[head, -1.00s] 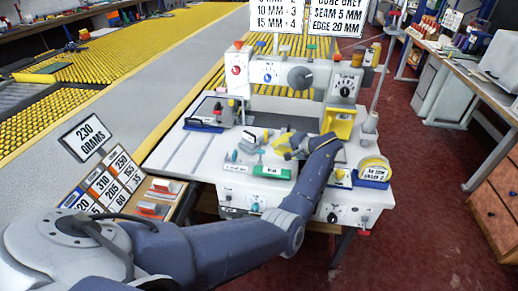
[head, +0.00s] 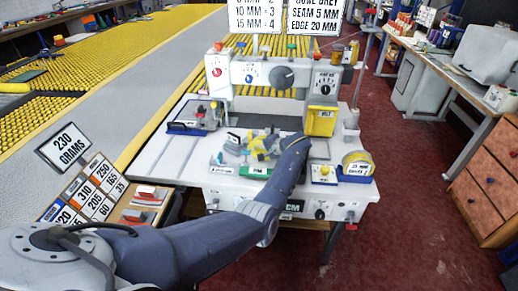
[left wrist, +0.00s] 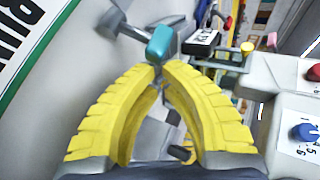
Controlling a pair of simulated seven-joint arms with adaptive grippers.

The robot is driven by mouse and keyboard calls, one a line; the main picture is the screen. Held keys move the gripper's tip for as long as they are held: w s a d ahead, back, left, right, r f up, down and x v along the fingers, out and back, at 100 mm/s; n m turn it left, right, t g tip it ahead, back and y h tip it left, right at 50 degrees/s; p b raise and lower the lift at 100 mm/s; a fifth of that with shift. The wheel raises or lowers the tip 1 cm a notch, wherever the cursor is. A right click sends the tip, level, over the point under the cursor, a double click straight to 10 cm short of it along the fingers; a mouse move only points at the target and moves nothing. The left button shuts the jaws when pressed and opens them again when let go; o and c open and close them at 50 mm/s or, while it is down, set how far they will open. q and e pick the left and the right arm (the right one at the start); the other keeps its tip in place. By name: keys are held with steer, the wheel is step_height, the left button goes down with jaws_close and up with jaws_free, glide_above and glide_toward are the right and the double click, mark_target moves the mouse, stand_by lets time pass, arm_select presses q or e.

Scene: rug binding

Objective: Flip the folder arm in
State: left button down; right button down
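The sewing machine (head: 212,166) stands on its white bed across the middle of the head view. My left gripper (head: 262,145), with yellow fingers, is low over the small fittings behind the green label block (head: 257,172). In the left wrist view my left gripper (left wrist: 162,68) has its fingertips together, with nothing clearly between them. A grey lever with a teal tip (left wrist: 161,42), which looks like the folder arm, lies just beyond the fingertips. I cannot tell whether they touch it. My right gripper is not in view.
A yellow tape roll in a blue holder (head: 354,171) stands at the bed's right. A blue-based tool (head: 188,128) is at its left. Dials and knobs line the machine head (head: 285,76). In the left wrist view, a panel with red and blue knobs (left wrist: 307,132) is close on the right.

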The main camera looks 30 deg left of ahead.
mark_target(242, 148)
arm_select(q)
steer(key=shift+x, duration=2.25)
steer(key=shift+a, duration=0.15)
steer(key=shift+s+a, duration=0.25)
steer(key=shift+a, duration=0.7)
